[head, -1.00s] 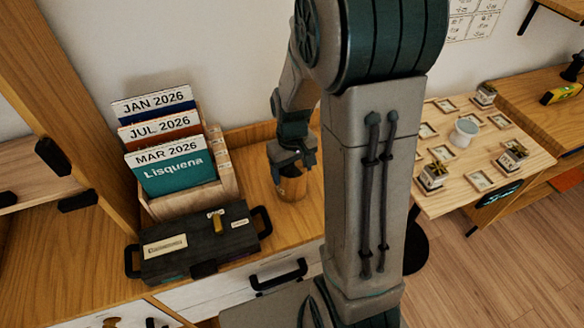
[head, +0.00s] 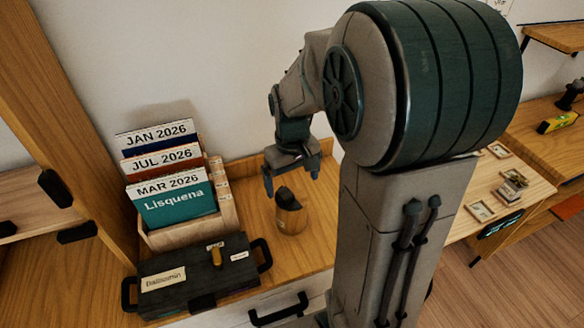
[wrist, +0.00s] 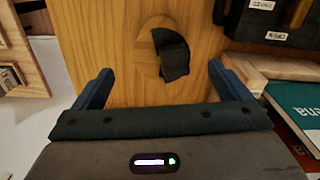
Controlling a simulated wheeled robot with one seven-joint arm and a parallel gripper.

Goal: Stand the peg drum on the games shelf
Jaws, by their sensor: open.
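A small wooden drum with a dark top piece, which looks like the peg drum (head: 291,218), stands upright on the wooden shelf top (head: 318,237) against the wall. In the wrist view the drum's dark piece (wrist: 174,58) shows between and beyond my fingers, over wood of much the same colour. My gripper (head: 291,177) is just above the drum, open and empty, with its fingers pointing down. In the wrist view my gripper (wrist: 160,72) shows its two blue fingers spread wide with nothing between them. No label shows which surface is the games shelf.
A wooden box of calendar cards (head: 175,197) and a dark handled case (head: 197,277) stand left of the drum. A wooden upright (head: 72,110) rises at the left. A lower board with small framed pieces (head: 513,188) lies at the right, partly behind my arm.

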